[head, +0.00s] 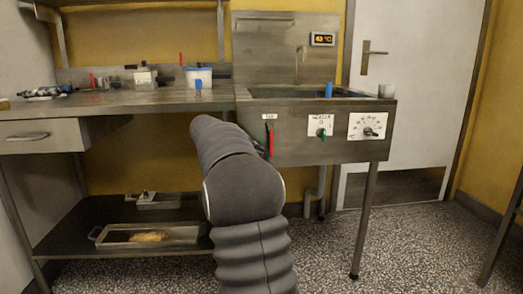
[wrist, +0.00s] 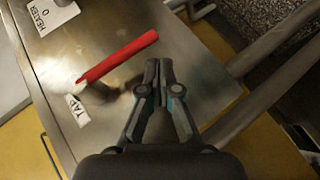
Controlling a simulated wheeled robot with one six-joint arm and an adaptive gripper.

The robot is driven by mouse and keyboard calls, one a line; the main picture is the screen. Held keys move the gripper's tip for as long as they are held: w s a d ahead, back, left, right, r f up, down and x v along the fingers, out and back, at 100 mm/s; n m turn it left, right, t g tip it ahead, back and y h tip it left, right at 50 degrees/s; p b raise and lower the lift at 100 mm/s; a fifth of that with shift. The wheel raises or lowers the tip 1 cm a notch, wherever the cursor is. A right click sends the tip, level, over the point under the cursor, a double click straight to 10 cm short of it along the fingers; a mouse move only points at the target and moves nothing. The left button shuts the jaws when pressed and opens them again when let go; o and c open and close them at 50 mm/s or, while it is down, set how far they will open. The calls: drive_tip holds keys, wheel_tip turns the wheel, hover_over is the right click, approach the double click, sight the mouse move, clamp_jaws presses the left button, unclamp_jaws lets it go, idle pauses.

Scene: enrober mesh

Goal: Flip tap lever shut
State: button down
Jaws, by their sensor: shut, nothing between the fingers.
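The red tap lever (head: 270,140) hangs roughly straight down on the steel front panel, below the white TAP label (head: 269,116). In the wrist view the lever (wrist: 118,57) runs from near the TAP label (wrist: 76,110) toward the upper right. My gripper (wrist: 159,70) is shut and empty. Its fingertips appear beside the lever, near its free end, on the left side as the head view faces the panel. A small gap shows between the fingertips and the lever in the picture; their depth from the panel is hard to tell. My arm mostly hides the gripper in the head view.
A green heater knob (head: 322,133) and a dial (head: 368,132) sit right of the lever. A steel bench (head: 165,101) adjoins on the left.

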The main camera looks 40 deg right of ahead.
drive_tip(key=w+a, duration=0.1)
drive_tip(key=a, duration=1.1)
drive_tip(key=shift+w, duration=0.3)
drive_tip(key=s+a+f+n+y, duration=0.2)
drive_tip(key=a+f+y, duration=0.15)
drive_tip(key=f, duration=0.55)
drive_tip(key=s+a+f+y+p, duration=0.2)
drive_tip(key=s+a+f+y, duration=0.1)
drive_tip(key=s+a, duration=0.35)
drive_tip(key=s+a+r+t+y+p, duration=0.2)
drive_tip(key=s+a+r+y+p, duration=0.1)
drive_tip(key=s+a, duration=0.6)
drive_tip(key=s+a+r+n+t+y+p, duration=0.1)
drive_tip(key=s+a+r+t+y+p, duration=0.1)
drive_tip(key=s+a, duration=0.7)
drive_tip(key=shift+s+a+r+y+p, duration=0.35)
drive_tip(key=shift+s+r+p, duration=0.7)
drive_tip(key=shift+s, duration=3.2)
